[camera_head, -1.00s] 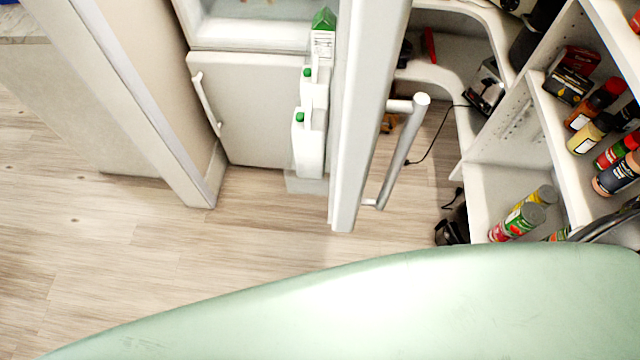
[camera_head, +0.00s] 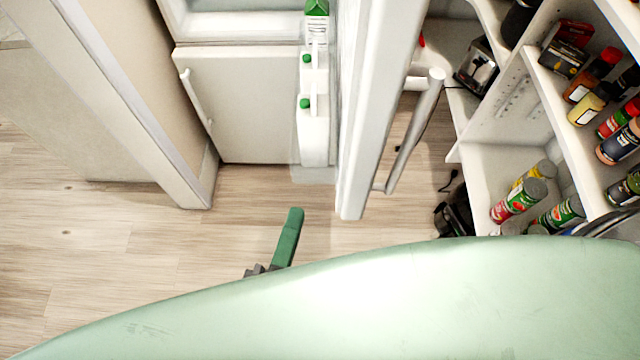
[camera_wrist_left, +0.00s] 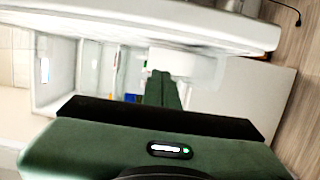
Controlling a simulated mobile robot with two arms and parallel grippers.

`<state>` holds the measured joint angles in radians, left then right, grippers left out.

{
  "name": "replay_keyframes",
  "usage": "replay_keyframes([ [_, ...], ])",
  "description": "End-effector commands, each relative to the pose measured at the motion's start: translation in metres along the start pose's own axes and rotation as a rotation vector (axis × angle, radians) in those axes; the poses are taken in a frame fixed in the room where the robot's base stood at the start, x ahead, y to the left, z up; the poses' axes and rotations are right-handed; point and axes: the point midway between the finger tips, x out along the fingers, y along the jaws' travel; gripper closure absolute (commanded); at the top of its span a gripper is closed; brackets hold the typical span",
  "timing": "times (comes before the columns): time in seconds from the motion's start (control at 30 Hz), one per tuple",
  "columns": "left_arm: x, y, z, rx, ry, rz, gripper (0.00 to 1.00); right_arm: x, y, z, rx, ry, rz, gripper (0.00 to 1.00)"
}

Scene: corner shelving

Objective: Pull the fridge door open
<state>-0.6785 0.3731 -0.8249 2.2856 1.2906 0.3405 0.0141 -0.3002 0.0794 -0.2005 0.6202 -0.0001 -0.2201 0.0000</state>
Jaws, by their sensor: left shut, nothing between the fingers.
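The upper fridge door (camera_head: 366,110) stands wide open, seen nearly edge-on, with its grey bar handle (camera_head: 415,130) on its right side. Bottles and a carton with green caps sit in racks on its inner side. My left gripper (camera_head: 294,213) shows as green fingers, shut and empty, left of the door's lower edge and apart from the handle. In the left wrist view the shut fingers (camera_wrist_left: 162,76) point toward the fridge interior, with the white door edge (camera_wrist_left: 150,22) across the top. My right gripper is not in view.
The lower fridge door (camera_head: 250,105) is closed, with its own handle (camera_head: 196,97). A wall edge (camera_head: 150,120) stands at left. Corner shelving with jars and cans (camera_head: 520,200) is at right. Wood floor (camera_head: 130,250) is clear in front. My pale green body covers the bottom.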

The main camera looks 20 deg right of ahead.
Motion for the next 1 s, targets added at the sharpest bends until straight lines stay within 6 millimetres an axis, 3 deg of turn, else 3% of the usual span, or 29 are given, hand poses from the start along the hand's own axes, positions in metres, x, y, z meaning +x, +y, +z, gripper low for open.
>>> replay_keyframes([
  [0.17, 0.025, 0.006, 0.0, -0.002, 0.002, 0.003, 1.0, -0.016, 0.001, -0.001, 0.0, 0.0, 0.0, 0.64],
  [0.5, 0.098, 0.006, 0.0, 0.003, 0.0, 0.004, 1.0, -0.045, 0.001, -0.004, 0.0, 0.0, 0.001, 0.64],
  [0.7, 0.104, -0.001, 0.029, 0.002, -0.003, 0.0, 1.0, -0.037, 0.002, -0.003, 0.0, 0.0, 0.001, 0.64],
  [1.0, 0.106, 0.0, 0.04, 0.006, -0.003, 0.001, 1.0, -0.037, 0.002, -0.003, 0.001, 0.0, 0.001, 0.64],
])
